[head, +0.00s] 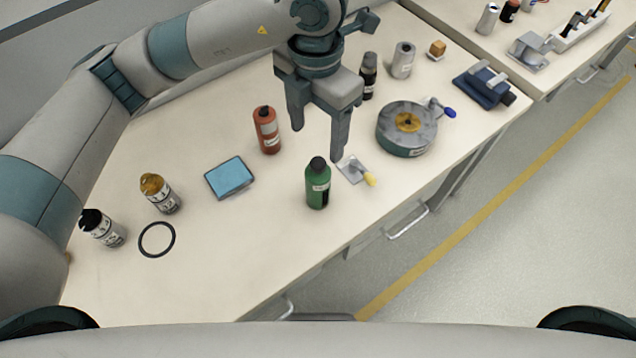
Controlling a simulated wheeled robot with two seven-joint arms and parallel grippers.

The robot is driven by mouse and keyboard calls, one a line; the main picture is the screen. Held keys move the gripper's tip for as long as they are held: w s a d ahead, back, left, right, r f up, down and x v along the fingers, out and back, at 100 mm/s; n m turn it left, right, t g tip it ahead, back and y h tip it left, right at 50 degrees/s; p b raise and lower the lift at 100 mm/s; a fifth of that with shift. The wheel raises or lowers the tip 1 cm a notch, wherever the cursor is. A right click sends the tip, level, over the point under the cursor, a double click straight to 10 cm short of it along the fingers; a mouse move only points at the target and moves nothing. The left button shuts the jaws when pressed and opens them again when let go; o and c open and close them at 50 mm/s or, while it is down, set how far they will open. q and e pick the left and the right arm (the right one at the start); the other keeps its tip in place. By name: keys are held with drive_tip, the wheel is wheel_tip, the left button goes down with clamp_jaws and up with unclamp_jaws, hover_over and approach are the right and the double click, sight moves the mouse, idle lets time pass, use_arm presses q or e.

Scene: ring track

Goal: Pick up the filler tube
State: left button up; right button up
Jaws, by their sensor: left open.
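No label is readable, so I cannot tell for sure which container is the filler tube. An orange-red container (267,130) with a pale label stands upright on the pale bench. A green bottle (318,187) with a black cap stands nearer the front edge.
A spreader with a yellow tip (353,170), a round grey turntable-like disc (407,127), a blue pad (230,178), a black ring (157,239) and two bottles (160,193) (102,228) lie around. A grey can (402,60) and blue clamp-like tool (484,86) are farther back.

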sight(316, 160)
drive_tip(key=shift+s, duration=0.1)
use_arm(q)
drive_tip(key=shift+f+p, duration=0.35)
drive_tip(key=shift+f, duration=0.55)
wheel_tip(316, 160, down, 3)
drive_tip(key=shift+s+r+p, duration=0.1)
drive_tip(key=shift+r+p, duration=0.1)
drive_tip(key=shift+p, duration=0.3)
wheel_tip(316, 160, down, 7)
drive_tip(key=shift+r+p, duration=0.1)
drive_tip(key=shift+p, duration=1)
drive_tip(key=shift+f, duration=0.55)
use_arm(e)
drive_tip(key=shift+g, duration=0.3)
drive_tip(key=shift+s+d+r, duration=0.15)
drive_tip(key=shift+s+r, duration=0.15)
drive_tip(key=shift+r, duration=0.3)
drive_tip(key=shift+s+d+r, duration=0.1)
drive_tip(key=shift+s+r, duration=0.25)
drive_tip(key=shift+r, duration=0.2)
drive_tip(key=shift+s+d+r, duration=0.15)
drive_tip(key=shift+s+r, duration=0.15)
drive_tip(key=shift+r, duration=0.3)
